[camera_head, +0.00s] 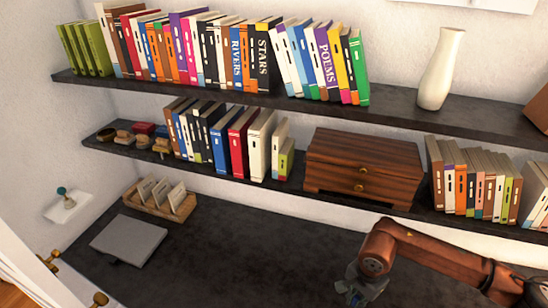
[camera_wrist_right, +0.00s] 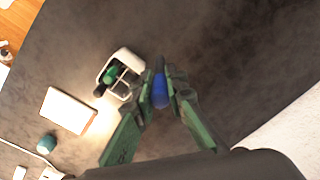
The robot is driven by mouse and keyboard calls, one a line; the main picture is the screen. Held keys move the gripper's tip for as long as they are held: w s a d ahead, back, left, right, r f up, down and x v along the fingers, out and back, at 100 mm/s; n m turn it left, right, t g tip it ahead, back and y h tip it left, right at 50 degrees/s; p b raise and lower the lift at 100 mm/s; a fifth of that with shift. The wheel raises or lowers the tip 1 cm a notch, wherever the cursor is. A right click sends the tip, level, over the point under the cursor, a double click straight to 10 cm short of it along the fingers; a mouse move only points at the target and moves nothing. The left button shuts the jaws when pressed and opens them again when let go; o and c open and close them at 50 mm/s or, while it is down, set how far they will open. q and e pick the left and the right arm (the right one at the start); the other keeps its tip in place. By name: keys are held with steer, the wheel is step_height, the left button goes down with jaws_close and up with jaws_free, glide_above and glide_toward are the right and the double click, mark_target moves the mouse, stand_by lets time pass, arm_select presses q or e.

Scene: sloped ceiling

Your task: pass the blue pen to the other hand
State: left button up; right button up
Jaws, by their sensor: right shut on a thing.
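The blue pen (camera_wrist_right: 160,92) shows in the right wrist view as a short blue shape between the two fingers of my right gripper (camera_wrist_right: 163,82). The fingers are shut on it, and they hide part of it. In the head view my right arm comes in from the right, and its gripper (camera_head: 361,291) is over the dark desk at the bottom edge. My left gripper is in neither view.
A white divided holder (camera_wrist_right: 128,56) with green and dark items stands near the fingers in the wrist view. A grey closed laptop-like slab (camera_head: 128,240) and a wooden card tray (camera_head: 157,207) lie on the desk (camera_head: 250,260) at left. Shelves with books and a wooden drawer box (camera_head: 362,165) rise behind.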

steer(key=a+n, duration=0.1)
steer(key=n, duration=0.2)
steer(key=a+f+n+b, duration=0.1)
steer(key=n, duration=0.3)
steer(key=w+a+n+b, duration=0.1)
steer(key=n, duration=0.2)
steer(key=shift+f+n, duration=0.15)
steer(key=shift+n, duration=0.25)
